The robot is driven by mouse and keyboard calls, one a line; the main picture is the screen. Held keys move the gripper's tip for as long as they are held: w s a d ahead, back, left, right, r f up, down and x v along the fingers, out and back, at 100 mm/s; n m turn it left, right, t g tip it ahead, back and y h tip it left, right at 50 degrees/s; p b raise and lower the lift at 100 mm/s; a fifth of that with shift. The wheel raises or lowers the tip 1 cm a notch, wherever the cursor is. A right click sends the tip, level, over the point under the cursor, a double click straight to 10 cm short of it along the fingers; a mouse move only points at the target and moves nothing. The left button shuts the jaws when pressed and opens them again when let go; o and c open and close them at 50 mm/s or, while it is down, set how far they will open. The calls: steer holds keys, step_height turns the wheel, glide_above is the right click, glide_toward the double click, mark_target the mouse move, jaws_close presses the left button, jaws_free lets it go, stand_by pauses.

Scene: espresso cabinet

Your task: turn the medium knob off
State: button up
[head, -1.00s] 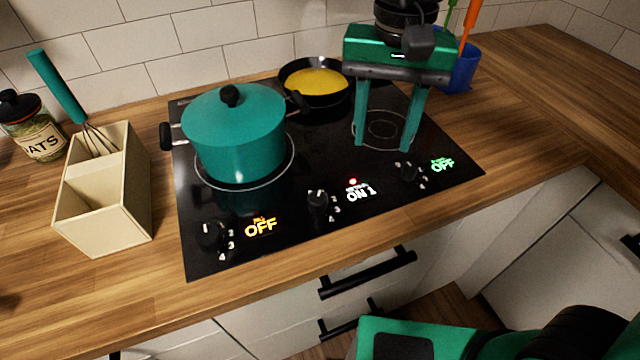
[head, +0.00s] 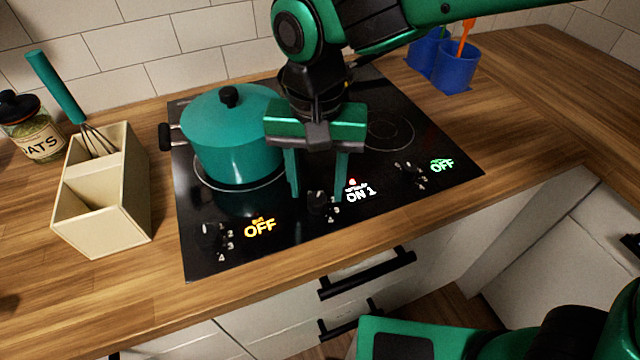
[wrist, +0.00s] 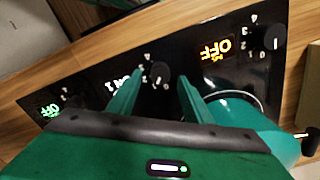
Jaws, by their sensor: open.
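The black cooktop (head: 375,90) has three black knobs along its front. The middle knob (head: 318,201) has a white display (head: 360,193) reading "ON 1" with a red light. The left knob (head: 211,234) shows an orange "OFF", and the right knob (head: 405,169) a green "OFF". I cannot read which label says medium. My gripper (head: 317,196) points down, open and empty, with its fingers on either side of the middle knob. In the wrist view the middle knob (wrist: 159,75) sits between the fingertips (wrist: 160,79); I cannot tell whether they touch it.
A teal lidded pot (head: 235,140) stands close left of my gripper. My arm hides the pan area behind. A wooden utensil box (head: 100,210) with a whisk (head: 60,90) and a jar (head: 32,130) are at left. Blue cups (head: 455,70) stand at back right.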

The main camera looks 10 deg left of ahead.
steer(key=shift+f, duration=0.9)
steer(key=c, duration=1)
steer(key=shift+d, duration=0.2)
steer(key=shift+c, duration=0.4)
steer(key=shift+a, duration=0.15)
